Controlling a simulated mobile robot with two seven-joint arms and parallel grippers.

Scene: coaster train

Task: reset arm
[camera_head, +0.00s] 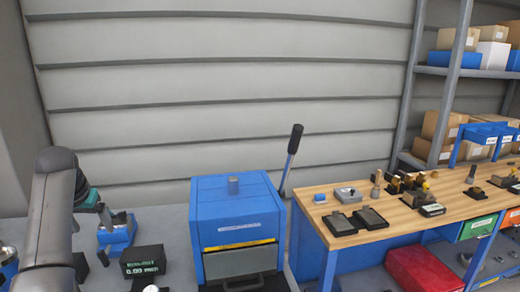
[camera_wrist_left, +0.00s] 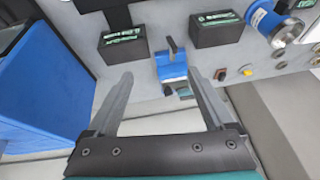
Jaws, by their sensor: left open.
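My left gripper (camera_head: 112,218) hangs at the lower left of the head view, under a dark grey arm with a teal wrist. In the left wrist view its two grey fingers (camera_wrist_left: 160,78) are spread apart with nothing between them. A small blue fixture (camera_wrist_left: 171,66) with a dark upright piece shows beyond the fingertips. The same fixture shows in the head view (camera_head: 118,236), close to the fingers; I cannot tell whether they touch. My right gripper is out of view.
A black display box (camera_head: 143,262) stands near the gripper. A large blue machine (camera_head: 237,222) with a black-handled lever (camera_head: 291,150) stands right of it. A wooden bench (camera_head: 385,222) with trays and small parts lies farther right. Shelves (camera_head: 470,73) hold boxes.

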